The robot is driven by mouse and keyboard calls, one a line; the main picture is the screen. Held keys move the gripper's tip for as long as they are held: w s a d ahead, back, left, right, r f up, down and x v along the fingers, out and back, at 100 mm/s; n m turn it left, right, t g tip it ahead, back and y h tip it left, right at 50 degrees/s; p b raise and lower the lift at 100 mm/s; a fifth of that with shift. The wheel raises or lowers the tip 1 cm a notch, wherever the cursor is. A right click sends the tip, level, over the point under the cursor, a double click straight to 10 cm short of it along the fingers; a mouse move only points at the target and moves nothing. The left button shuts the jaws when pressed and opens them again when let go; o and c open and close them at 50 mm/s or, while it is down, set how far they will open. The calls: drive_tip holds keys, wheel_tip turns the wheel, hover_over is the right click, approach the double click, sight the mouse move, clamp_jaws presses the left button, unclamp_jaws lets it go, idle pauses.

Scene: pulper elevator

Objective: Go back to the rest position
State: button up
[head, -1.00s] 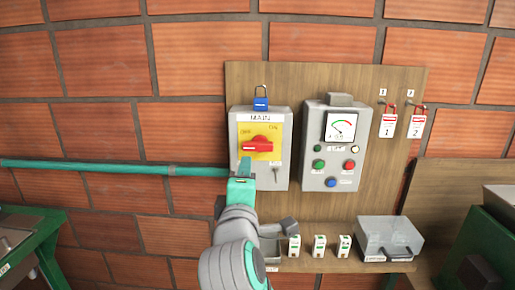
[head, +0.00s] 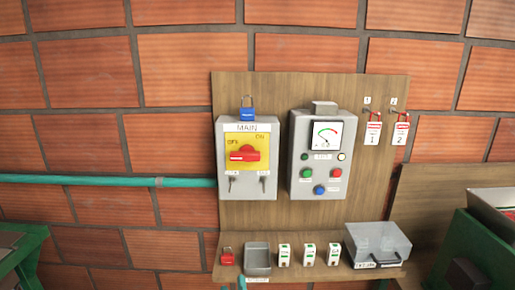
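Only a small teal tip, which looks like the end of my gripper (head: 242,283), shows at the bottom edge of the head view, below the shelf. The rest of my arm is out of view, so its opening and anything held cannot be seen. The grey MAIN switch box (head: 229,195) hangs on the wooden board. Its red handle (head: 243,155) lies level on the yellow plate, pointing left. A blue padlock (head: 248,114) is on top of the box. My gripper is well below and apart from the box.
A control box (head: 298,184) with a gauge and buttons is right of the switch.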

drive_tip(key=s+d+f+m+g+h, duration=0.15)
drive_tip(key=s+f+m, duration=0.35)
drive_tip(key=s+f, duration=1.05)
drive_tip(key=s+d+f+m, duration=0.1)
drive_tip(key=s+d, duration=0.1)
drive_tip(key=s, duration=0.8)
drive_tip(key=s+d+f+m, duration=0.1)
drive_tip(key=s+d+m, duration=0.1)
drive_tip(key=s, duration=0.9)
drive_tip(key=shift+s+d+f+m, duration=0.15)
drive_tip(key=shift+d+m, duration=0.15)
drive_tip(key=shift+d, duration=0.3)
drive_tip(key=shift+s+g, duration=0.1)
drive_tip(key=shift+g, duration=0.15)
drive_tip(key=shift+s+a, duration=0.15)
drive_tip(key=shift+a, duration=0.05)
